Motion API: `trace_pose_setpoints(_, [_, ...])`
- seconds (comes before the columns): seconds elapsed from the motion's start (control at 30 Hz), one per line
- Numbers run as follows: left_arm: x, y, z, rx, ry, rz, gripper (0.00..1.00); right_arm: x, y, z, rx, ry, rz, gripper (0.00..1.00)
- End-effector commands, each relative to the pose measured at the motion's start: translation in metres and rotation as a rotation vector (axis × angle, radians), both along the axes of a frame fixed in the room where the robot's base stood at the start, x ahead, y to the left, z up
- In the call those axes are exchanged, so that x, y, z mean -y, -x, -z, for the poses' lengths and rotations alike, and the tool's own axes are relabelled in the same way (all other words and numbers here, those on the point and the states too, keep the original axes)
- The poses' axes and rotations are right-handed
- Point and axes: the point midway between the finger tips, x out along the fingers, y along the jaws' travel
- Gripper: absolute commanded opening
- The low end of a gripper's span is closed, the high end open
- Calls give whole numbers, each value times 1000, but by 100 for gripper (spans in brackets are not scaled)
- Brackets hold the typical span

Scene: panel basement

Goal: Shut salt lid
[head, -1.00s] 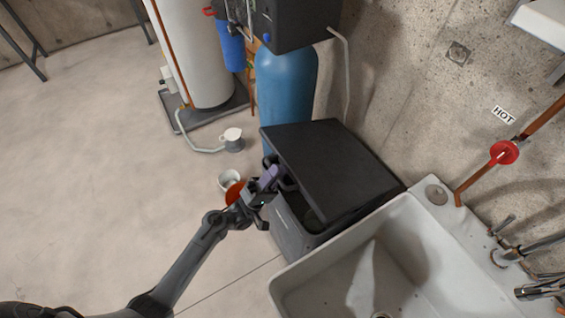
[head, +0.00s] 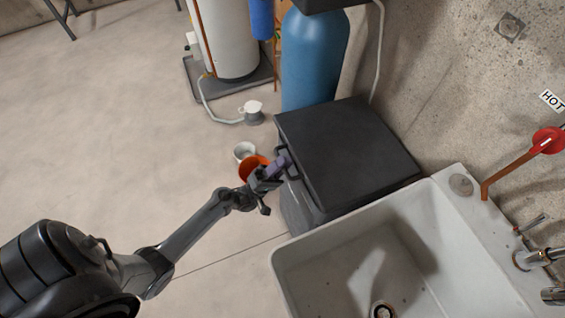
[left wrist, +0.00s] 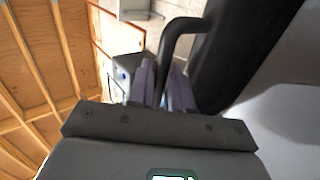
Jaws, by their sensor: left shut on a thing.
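The salt box (head: 298,205) is a dark grey bin standing beside the sink. Its black lid (head: 345,150) lies down over the top, and I see no clear gap under its near edge from here. A dark bar handle (head: 294,176) is on the lid's left edge. My left gripper (head: 277,166) is shut on this handle, with its purple fingers at the lid's left side. In the left wrist view the bent black handle (left wrist: 169,40) runs down between the purple fingers (left wrist: 163,88), and the dark lid (left wrist: 235,50) is behind it. My right gripper is not in view.
The white sink (head: 330,255) is close against the box's near right side. A blue tank (head: 313,65) stands behind the box. Open floor extends farther left.

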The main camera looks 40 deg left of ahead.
Motion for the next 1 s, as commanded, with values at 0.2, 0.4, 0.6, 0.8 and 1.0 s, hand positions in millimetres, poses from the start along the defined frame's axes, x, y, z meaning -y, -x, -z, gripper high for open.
trace_pose_setpoints(0.2, [0,0,0,0,0,0,34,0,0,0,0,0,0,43])
trace_pose_setpoints(0.4, [0,0,0,0,0,0,34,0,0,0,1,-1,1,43])
trace_pose_setpoints(0.6, [-3,6,10,-4,-2,0,34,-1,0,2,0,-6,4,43])
trace_pose_setpoints(0.8, [-12,26,35,-4,-3,1,34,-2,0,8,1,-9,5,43])
trace_pose_setpoints(1.0, [-29,65,36,-5,-2,0,34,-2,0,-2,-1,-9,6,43])
